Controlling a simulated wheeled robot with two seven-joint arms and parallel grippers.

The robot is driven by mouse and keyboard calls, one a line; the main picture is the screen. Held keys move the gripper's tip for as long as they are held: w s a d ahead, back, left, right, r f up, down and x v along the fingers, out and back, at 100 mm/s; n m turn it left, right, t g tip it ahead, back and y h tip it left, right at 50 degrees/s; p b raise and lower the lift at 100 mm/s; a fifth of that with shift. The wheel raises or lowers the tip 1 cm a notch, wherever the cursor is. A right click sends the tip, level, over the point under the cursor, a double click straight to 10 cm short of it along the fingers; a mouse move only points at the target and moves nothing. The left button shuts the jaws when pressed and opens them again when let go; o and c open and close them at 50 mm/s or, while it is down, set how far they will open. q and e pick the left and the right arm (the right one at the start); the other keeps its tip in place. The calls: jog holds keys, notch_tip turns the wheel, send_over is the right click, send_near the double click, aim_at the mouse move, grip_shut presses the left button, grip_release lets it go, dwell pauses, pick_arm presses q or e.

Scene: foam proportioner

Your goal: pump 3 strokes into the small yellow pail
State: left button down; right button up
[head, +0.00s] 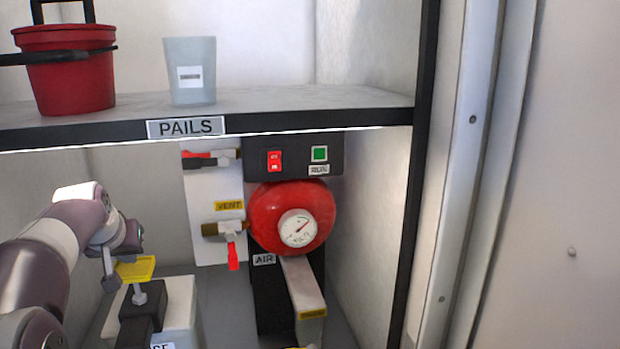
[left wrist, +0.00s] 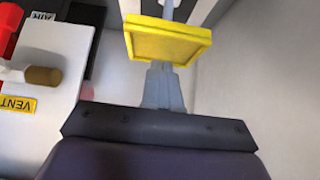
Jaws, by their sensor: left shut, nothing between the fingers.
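A yellow rectangular pad (head: 136,268) sits on a short grey stem above a dark block (head: 142,308) on a pale box. In the left wrist view the pad (left wrist: 168,42) lies just beyond my fingertips. My left gripper (head: 111,283) points down beside the pad's left side, shut and empty. I cannot tell whether it touches the pad. Its grey fingers also show in the left wrist view (left wrist: 161,75). A small yellow sliver (head: 297,347) shows at the bottom edge; I cannot tell whether it is the small yellow pail. My right gripper is not in view.
A red pail (head: 70,75) and a pale grey container (head: 190,72) stand on the PAILS shelf (head: 270,110) above. Below it are a red tank with a gauge (head: 298,228), the VENT valve with a red lever (head: 232,250), and a switch box (head: 294,157).

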aim_at(130, 274)
pick_arm(q)
jog(key=shift+f+b, duration=1.95)
jog(key=shift+f, duration=0.9)
jog(key=shift+r, duration=0.1)
notch_tip(130, 274, up, 6)
jog(key=p, duration=0.5)
jog(key=shift+p, duration=0.35)
jog(key=shift+f, duration=0.2)
jog(key=shift+f+b, duration=2.25)
jog(key=shift+f, duration=0.7)
jog(key=shift+r, duration=0.2)
